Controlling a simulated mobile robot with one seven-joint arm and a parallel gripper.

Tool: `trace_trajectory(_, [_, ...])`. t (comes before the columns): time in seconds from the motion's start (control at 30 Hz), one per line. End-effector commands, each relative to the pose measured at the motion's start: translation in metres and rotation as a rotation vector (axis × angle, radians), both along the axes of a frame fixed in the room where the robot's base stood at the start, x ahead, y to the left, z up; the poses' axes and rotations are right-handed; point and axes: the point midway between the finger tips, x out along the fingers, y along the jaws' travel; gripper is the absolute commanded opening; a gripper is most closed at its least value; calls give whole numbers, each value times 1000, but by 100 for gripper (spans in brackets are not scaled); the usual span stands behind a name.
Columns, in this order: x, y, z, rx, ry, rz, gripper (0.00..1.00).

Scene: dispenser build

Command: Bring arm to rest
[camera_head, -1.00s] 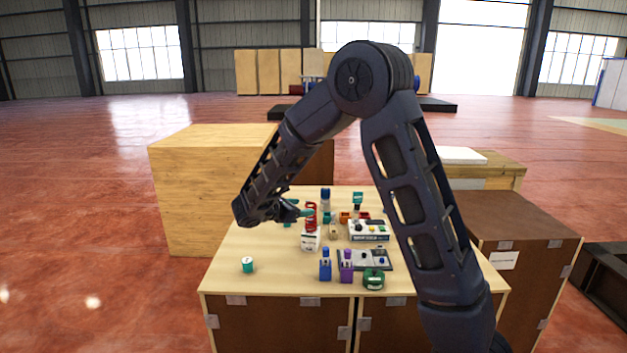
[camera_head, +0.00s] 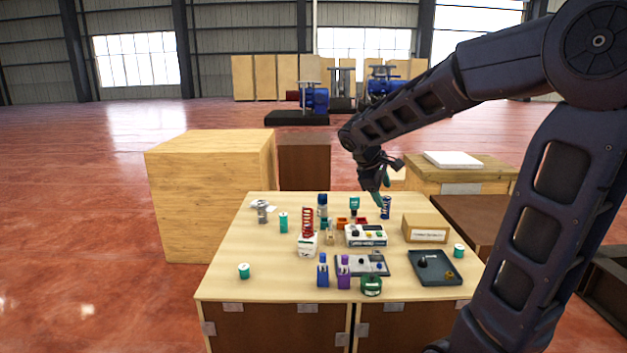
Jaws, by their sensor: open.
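My gripper (camera_head: 382,194) hangs from my dark arm above the back right of the wooden table (camera_head: 240,265). Its greenish fingers point down, close to a dark blue can (camera_head: 386,207). I cannot tell from this view whether they touch the can. The gripper is open, and nothing shows held in it. My arm reaches in from the right side of the picture.
The table holds a red dispenser (camera_head: 307,222), a cardboard box (camera_head: 425,228), a dark tray (camera_head: 435,268), a white device (camera_head: 366,236), blue (camera_head: 323,270) and purple (camera_head: 343,272) bottles and green cylinders. A large wooden crate (camera_head: 210,195) stands left. The table's front left is mostly clear.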

Motion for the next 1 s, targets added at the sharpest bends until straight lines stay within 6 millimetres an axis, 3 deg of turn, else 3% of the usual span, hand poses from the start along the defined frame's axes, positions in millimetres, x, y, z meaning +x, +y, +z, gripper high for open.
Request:
trace_trajectory(0.2, [-52, -40, 5, 186, -66, -227, 60])
trace_trajectory(0.43, [-105, -66, 3, 383, -140, -460, 60])
trace_trajectory(0.7, [-160, -81, -4, 614, -235, -717, 60])
trace_trajectory(1.0, [-187, -83, -11, 754, -291, -862, 60])
